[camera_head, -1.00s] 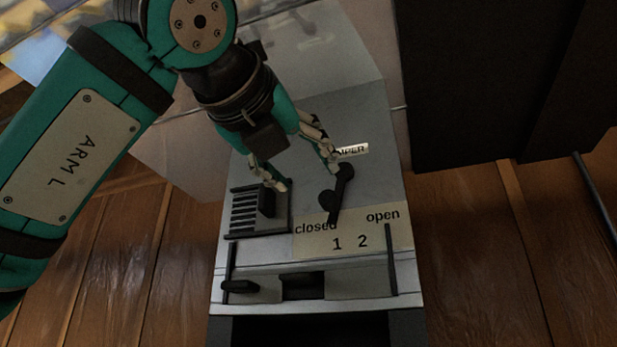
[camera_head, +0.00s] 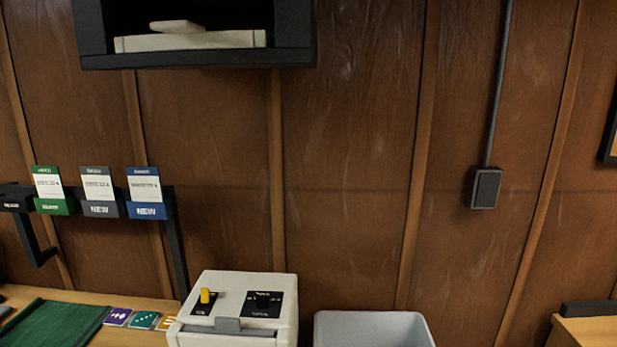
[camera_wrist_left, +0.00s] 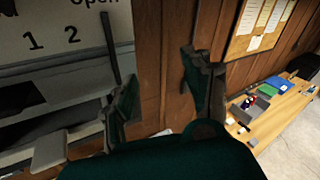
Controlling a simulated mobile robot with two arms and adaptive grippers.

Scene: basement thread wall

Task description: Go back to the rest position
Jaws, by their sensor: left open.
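My left gripper (camera_wrist_left: 165,95) shows in the left wrist view with its two green and dark fingers spread apart and nothing between them. It is open and empty. The grey cabinet front with the printed "1 2" and "open" label (camera_wrist_left: 55,38) is at the left of that view, apart from the fingers as far as I can tell. Neither of my grippers shows in the head view. My right gripper is in no view.
The head view shows a wood-panelled wall (camera_head: 350,150), a dark shelf (camera_head: 200,60), a rack of cards (camera_head: 98,190), a white box with a yellow switch (camera_head: 240,310) and a grey bin (camera_head: 372,330). A desk (camera_wrist_left: 280,115) stands at right in the wrist view.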

